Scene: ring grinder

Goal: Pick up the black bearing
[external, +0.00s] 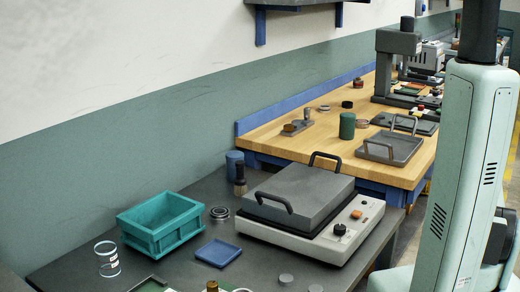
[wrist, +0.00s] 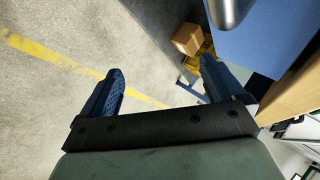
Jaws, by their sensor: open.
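A small dark grey ring (external: 219,213) that looks like a bearing lies on the dark bench between the teal bin and the grey machine in the external view.
A teal bin (external: 162,228), a blue tray (external: 218,253) and a clear cylinder (external: 107,259) stand on the dark bench. A grey machine (external: 300,190) with black handles fills its right side. A cardboard box (wrist: 188,38) stands on the floor near a blue surface (wrist: 262,35).

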